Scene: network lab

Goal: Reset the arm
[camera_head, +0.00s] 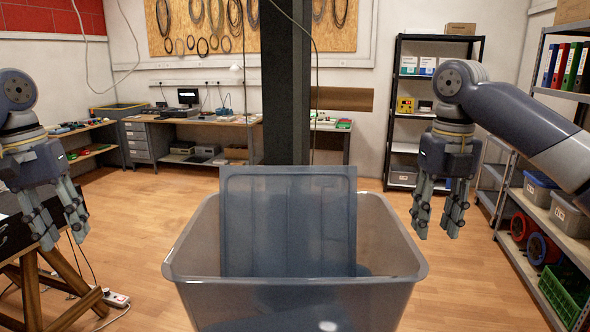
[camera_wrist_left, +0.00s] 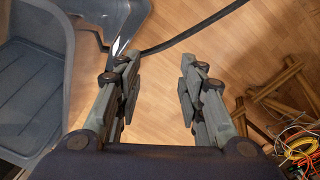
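My left gripper (camera_head: 62,236) hangs at the left of the head view, fingers pointing down, apart and empty. In the left wrist view its two fingers (camera_wrist_left: 156,75) are spread with bare floor between them. My right gripper (camera_head: 437,230) hangs at the right of the head view, fingers pointing down, apart and empty. Neither gripper touches anything that I can see. A translucent grey-blue bin (camera_head: 408,262) stands in front of me between the grippers. A flat panel (camera_head: 287,215) stands upright in it.
A dark column (camera_head: 287,90) rises behind the bin. A wooden trestle (camera_head: 48,290) stands at lower left, with a power strip (camera_head: 116,298) on the floor beside it. Shelves with boxes (camera_head: 537,190) line the right. A workbench (camera_head: 205,118) is at the back. Open floor lies between.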

